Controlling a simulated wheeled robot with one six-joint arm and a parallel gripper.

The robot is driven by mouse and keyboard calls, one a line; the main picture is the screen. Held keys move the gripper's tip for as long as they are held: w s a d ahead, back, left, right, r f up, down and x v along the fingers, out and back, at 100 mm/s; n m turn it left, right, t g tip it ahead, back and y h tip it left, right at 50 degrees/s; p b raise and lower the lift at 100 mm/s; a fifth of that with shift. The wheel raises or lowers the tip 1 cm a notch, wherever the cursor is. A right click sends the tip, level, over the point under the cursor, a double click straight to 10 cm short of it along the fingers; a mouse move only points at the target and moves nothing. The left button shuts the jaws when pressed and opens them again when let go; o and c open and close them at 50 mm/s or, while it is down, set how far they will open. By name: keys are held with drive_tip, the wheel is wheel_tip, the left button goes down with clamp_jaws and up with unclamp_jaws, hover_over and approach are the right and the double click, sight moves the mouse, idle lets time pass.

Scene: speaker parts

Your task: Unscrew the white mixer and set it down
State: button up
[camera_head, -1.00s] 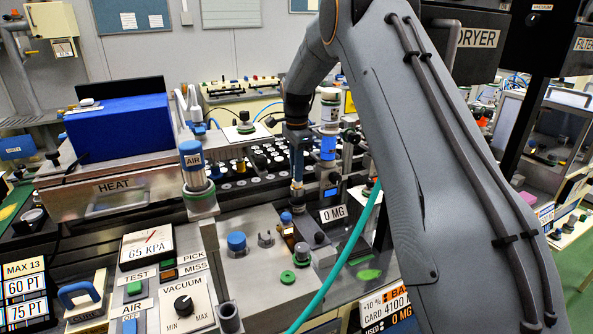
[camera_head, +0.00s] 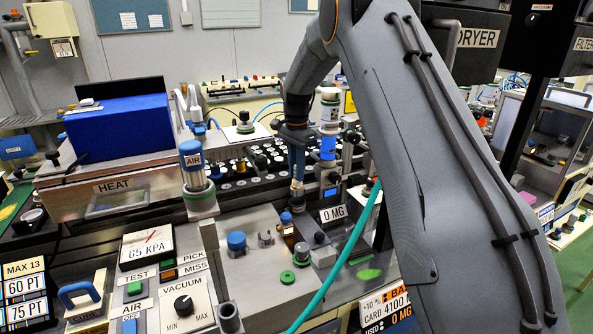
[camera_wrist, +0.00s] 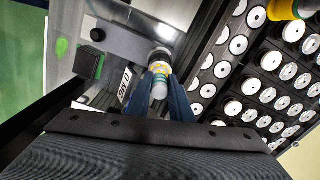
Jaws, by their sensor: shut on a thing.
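The white mixer (camera_wrist: 159,88) is a small pale cylinder with yellow and teal bands, seen between the fingers in the wrist view. In the head view a small pale part of it (camera_head: 297,185) shows just under the fingertips. My gripper (camera_head: 297,178) points down at the bench behind the "0 MG" label, its blue fingers shut on the mixer. In the wrist view my gripper (camera_wrist: 161,80) has a finger on each side of it. I cannot tell whether the mixer's lower end is still threaded in its seat.
A rack of several white-topped round parts (camera_wrist: 255,88) lies close to the right in the wrist view. A teal hose (camera_head: 340,262) crosses in front. A metal plate with a blue knob (camera_head: 236,241) lies nearer.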

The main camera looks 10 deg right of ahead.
drive_tip(key=shift+s+n, duration=0.1)
drive_tip(key=shift+n, duration=0.7)
drive_tip(key=o, duration=0.6)
drive_tip(key=shift+m, duration=0.8)
drive_tip(key=shift+m, duration=0.9)
